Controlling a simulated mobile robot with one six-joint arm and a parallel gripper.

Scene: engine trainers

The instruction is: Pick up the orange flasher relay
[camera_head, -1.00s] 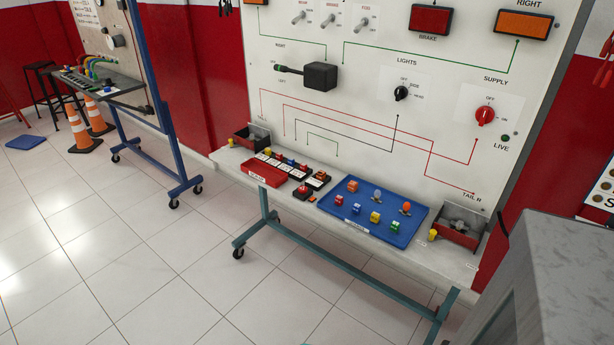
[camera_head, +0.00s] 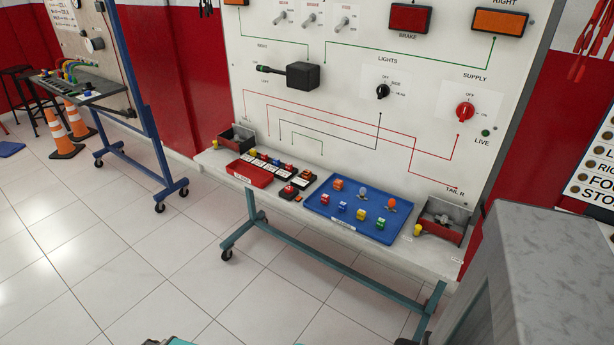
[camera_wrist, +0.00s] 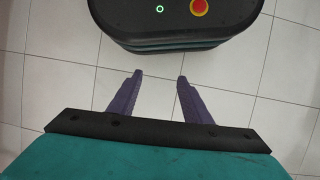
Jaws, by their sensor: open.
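An orange block (camera_head: 338,184), which looks like the flasher relay, sits at the back left of the blue tray (camera_head: 318,213) on the trainer's shelf. It is small in the picture, so its details cannot be read. My gripper (camera_wrist: 160,76) shows in the wrist view with its two purple fingers apart and nothing between them. It points over the tiled floor and my own base, away from the tray. In the head view only teal bits of my arm show at the bottom edge.
The tray also holds red, blue, yellow and green blocks and two bulbs, one orange (camera_head: 392,205). A red tray (camera_head: 250,173) with fuses lies left of it, and a metal bin (camera_head: 443,220) right. A grey-topped cabinet (camera_head: 550,260) stands at right. The floor in front is clear.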

